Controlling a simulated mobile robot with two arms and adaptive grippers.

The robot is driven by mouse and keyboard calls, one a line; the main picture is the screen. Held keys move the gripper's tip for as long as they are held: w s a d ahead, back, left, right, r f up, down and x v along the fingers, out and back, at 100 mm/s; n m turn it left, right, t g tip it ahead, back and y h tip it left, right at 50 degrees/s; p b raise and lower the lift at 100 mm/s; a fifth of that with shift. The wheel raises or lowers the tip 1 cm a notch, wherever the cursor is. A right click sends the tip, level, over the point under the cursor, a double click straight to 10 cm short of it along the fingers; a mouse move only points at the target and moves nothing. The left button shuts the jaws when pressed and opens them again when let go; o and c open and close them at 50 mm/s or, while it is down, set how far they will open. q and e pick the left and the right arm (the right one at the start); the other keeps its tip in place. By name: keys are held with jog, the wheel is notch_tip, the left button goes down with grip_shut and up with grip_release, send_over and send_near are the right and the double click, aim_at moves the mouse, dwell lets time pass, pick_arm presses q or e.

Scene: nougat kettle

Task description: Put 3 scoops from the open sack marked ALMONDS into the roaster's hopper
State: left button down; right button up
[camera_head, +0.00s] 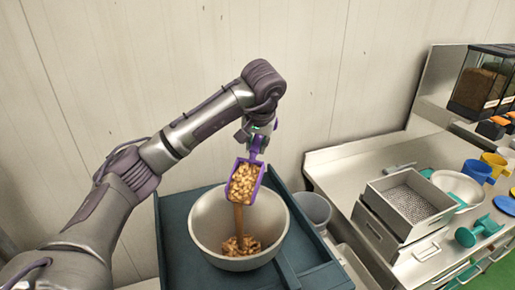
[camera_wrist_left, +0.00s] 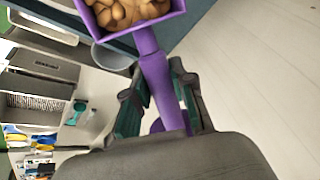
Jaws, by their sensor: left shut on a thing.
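My left gripper (camera_head: 257,143) is shut on the handle of a purple scoop (camera_head: 259,172), also seen in the left wrist view (camera_wrist_left: 152,65). The scoop is full of light brown nuts (camera_head: 243,184) and hangs tilted, mouth down, over a wide round metal bowl (camera_head: 207,228). A brown stream (camera_head: 239,218) runs from the scoop's lower edge to a small heap of nuts (camera_head: 232,247) in the bowl. The bowl sits on a dark blue-green unit (camera_head: 180,262); I cannot tell whether it is the roaster's hopper. No sack marked ALMONDS shows. My right gripper is not in view.
A grey bucket (camera_head: 314,210) stands just right of the dark unit. Further right, a steel counter (camera_head: 345,165) holds a perforated metal tray (camera_head: 408,203), a white bowl (camera_head: 458,186), a teal scoop (camera_head: 466,237) and blue and yellow cups. A pale panelled wall closes off the back.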

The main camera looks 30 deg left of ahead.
aim_at(251, 148)
pick_arm(q)
jog(key=shift+s+d+r+t+b, duration=0.1)
jog(key=shift+s+r+t+b, duration=0.1)
jog(key=shift+s+t+b, duration=0.25)
jog(key=shift+s+d+r+t+b, duration=0.15)
jog(key=shift+s+t+b, duration=0.1)
jog(key=shift+s+b, duration=0.35)
jog(key=s+t+b, duration=0.1)
jog(key=s+r+b, duration=0.1)
jog(key=b, duration=0.1)
jog(key=s+r+t+y+b, duration=0.1)
jog(key=shift+d+r+t, duration=0.15)
jog(key=shift+d+t, duration=0.1)
jog(key=shift+t, duration=0.05)
jog(key=s+d+r+n+t+y+b, duration=0.1)
jog(key=s+r+t+b, duration=0.3)
jog(key=b, duration=0.2)
jog(key=shift+s+r, duration=0.15)
jog(key=shift+s, duration=0.2)
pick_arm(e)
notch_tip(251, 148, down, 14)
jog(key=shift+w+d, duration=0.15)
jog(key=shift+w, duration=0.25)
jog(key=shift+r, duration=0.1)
